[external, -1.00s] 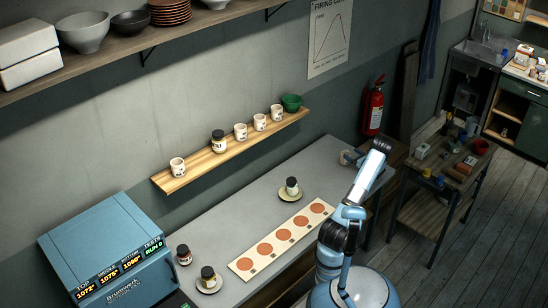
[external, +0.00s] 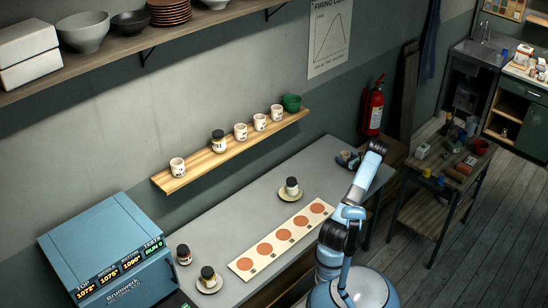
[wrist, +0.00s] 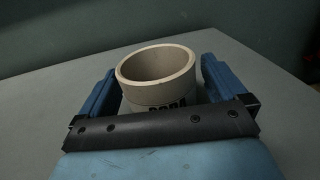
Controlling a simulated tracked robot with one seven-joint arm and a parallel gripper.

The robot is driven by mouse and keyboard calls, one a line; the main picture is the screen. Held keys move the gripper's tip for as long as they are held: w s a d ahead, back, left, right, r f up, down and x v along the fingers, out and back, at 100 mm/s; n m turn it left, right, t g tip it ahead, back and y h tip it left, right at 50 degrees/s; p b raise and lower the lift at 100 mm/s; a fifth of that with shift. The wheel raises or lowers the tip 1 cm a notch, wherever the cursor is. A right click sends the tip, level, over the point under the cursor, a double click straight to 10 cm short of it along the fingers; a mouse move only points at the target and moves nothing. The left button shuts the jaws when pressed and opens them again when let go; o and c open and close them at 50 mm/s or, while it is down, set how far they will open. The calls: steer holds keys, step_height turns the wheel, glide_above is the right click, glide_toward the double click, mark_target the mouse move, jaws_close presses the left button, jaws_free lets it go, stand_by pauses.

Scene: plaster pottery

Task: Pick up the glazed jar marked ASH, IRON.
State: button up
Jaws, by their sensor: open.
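Several dark-lidded jars are in the external view: one on the wooden shelf (external: 218,142), one on a saucer on the bench (external: 292,186), one by the kiln (external: 183,255), and one on a saucer at the bench front (external: 208,278). Their labels are too small to read, so I cannot tell which is marked ASH, IRON. My gripper (external: 349,160) is low over the bench's far right end. In the wrist view it is open, its blue fingers either side of a pale, lidless cup (wrist: 157,68). The cup's dark lettering is partly hidden by my gripper; contact is unclear.
A pale strip with round terracotta discs (external: 283,235) lies on the bench. The blue kiln (external: 107,250) blocks the left end. Bare bench (external: 238,221) lies behind the strip.

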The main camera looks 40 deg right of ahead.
steer(key=shift+w+d, duration=0.1)
steer(key=shift+w, duration=0.6)
steer(key=c, duration=1.1)
steer(key=shift+r, duration=0.15)
